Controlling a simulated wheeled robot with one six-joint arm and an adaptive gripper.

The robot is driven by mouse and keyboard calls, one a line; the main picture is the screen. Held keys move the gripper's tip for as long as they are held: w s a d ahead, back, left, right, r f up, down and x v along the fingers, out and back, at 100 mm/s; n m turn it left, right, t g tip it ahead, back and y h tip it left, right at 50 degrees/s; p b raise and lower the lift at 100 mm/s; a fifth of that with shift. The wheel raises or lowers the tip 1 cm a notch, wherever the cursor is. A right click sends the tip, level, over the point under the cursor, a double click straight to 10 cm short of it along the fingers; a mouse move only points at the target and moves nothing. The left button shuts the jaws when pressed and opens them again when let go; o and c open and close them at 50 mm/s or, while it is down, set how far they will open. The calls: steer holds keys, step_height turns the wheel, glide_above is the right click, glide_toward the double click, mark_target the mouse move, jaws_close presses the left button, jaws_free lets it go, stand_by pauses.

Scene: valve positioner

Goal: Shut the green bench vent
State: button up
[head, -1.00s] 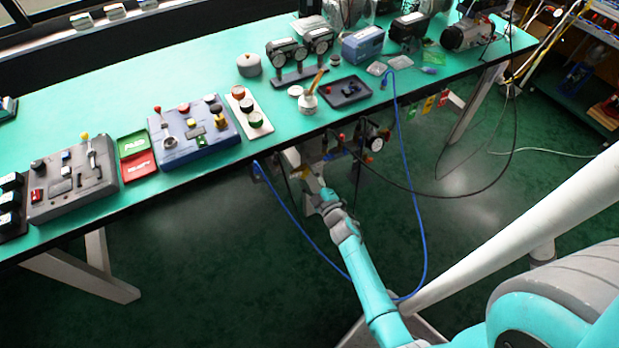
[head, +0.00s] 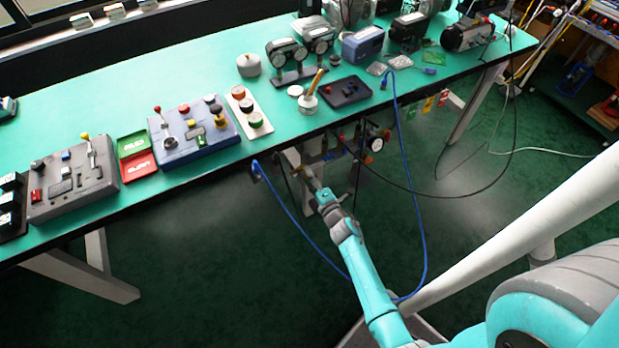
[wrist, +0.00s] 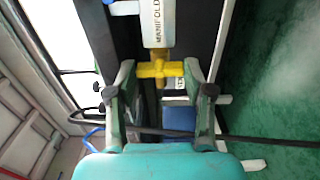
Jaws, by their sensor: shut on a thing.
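My gripper (wrist: 160,72) reaches under the front edge of the bench (head: 190,95). In the wrist view its two fingers stand on either side of a yellow cross-shaped handle (wrist: 160,69) and are shut on it. The handle sits at the end of a white body labelled MANIFOLD (wrist: 157,24). In the head view my gripper (head: 309,180) is small, and its hold is hard to make out. I cannot make out a green vent handle in either view.
A blue cable (head: 310,240) hangs in a loop around my arm. A black gauge-like part with red and white (head: 376,144) hangs under the bench to the right. Control boxes (head: 195,128) stand on top.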

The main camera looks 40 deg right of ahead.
stand_by(0.5)
steer(key=o, duration=1.2)
steer(key=shift+c, duration=0.2)
steer(key=v, duration=1.2)
steer(key=shift+a, duration=0.1)
